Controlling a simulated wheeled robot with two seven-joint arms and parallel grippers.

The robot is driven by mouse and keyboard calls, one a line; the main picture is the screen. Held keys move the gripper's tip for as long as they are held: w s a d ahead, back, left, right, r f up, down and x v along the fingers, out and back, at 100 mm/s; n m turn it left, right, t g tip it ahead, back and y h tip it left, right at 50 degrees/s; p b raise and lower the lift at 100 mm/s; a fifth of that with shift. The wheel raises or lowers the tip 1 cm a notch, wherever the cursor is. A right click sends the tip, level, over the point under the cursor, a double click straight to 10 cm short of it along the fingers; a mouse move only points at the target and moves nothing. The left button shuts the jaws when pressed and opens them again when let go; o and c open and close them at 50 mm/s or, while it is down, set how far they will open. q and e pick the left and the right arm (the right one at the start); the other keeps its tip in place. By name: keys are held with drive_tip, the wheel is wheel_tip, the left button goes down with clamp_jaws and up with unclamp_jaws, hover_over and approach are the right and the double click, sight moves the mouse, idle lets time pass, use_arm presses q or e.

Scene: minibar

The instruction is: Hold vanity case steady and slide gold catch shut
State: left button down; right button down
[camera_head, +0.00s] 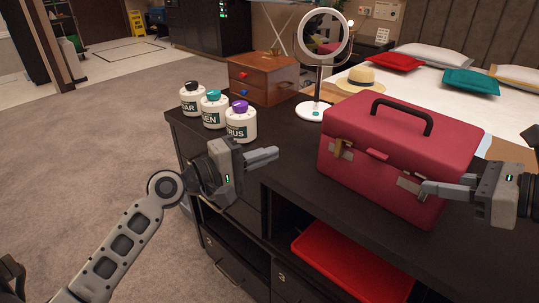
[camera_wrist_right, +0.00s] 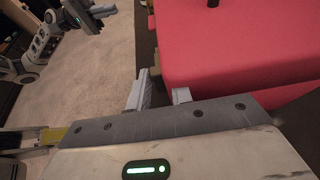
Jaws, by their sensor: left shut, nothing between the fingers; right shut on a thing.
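The red vanity case (camera_head: 395,125) stands upright on the dark counter, lid down, its black handle on top; it also shows in the right wrist view (camera_wrist_right: 240,50). A gold catch (camera_head: 342,148) is on its front, towards the left. A paler catch plate (camera_head: 407,185) is further right. My right gripper (camera_head: 427,189) is shut on the vanity case at its front right; its fingertips in the right wrist view (camera_wrist_right: 162,96) hide exactly which part they grip. My left gripper (camera_head: 275,154) is shut and empty, left of the gold catch and apart from the case.
Several lidded jars (camera_head: 240,122) stand at the counter's back left, near a small wooden drawer box (camera_head: 262,77). A round mirror (camera_head: 323,38) stands behind the case. A red tray (camera_head: 350,262) lies in the opening below. Counter between jars and case is clear.

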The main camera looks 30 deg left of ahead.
drive_tip(key=c, duration=1.2)
unclamp_jaws()
drive_tip(key=shift+o, duration=0.2)
